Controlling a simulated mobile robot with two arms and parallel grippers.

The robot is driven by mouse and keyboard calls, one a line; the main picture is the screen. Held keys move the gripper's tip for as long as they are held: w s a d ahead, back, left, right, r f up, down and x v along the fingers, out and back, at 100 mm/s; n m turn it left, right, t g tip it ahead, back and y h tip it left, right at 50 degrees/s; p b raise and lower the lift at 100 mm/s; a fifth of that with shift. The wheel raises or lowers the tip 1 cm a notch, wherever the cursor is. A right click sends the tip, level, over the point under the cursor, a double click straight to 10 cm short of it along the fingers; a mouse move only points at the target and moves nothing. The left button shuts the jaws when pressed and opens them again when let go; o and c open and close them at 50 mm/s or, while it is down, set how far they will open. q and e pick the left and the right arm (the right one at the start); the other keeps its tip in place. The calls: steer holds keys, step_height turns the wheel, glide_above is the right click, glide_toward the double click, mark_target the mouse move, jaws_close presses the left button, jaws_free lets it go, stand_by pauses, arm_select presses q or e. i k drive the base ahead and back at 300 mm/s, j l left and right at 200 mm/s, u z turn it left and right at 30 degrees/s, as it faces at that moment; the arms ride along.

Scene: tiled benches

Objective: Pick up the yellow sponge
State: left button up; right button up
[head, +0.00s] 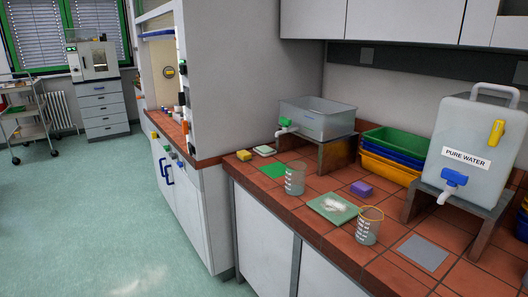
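The yellow sponge (244,155) is a small block lying on the red-brown tiled bench (240,172), near the bench's left end. It is beside a small pale dish-like item (265,151) and lies up and left of a flat green square (273,170). Nothing covers the sponge. Neither of my grippers shows in the head view.
Beakers (295,182) (367,230), a powder-covered green plate (333,208) and a purple block (361,189) lie to the right. Green floor (90,220) is clear at left.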

mark_target(244, 156)
steer(key=i+j+z, duration=0.1)
steer(key=i+j, duration=0.2)
steer(key=i+j+z, duration=0.1)
steer(key=i+j, duration=0.2)
steer(key=i+j+z, duration=0.1)
steer(key=i+j, duration=0.15)
steer(key=j, duration=0.25)
steer(key=i+j+z, duration=0.1)
steer(key=i+j, duration=0.15)
steer(key=j, duration=0.15)
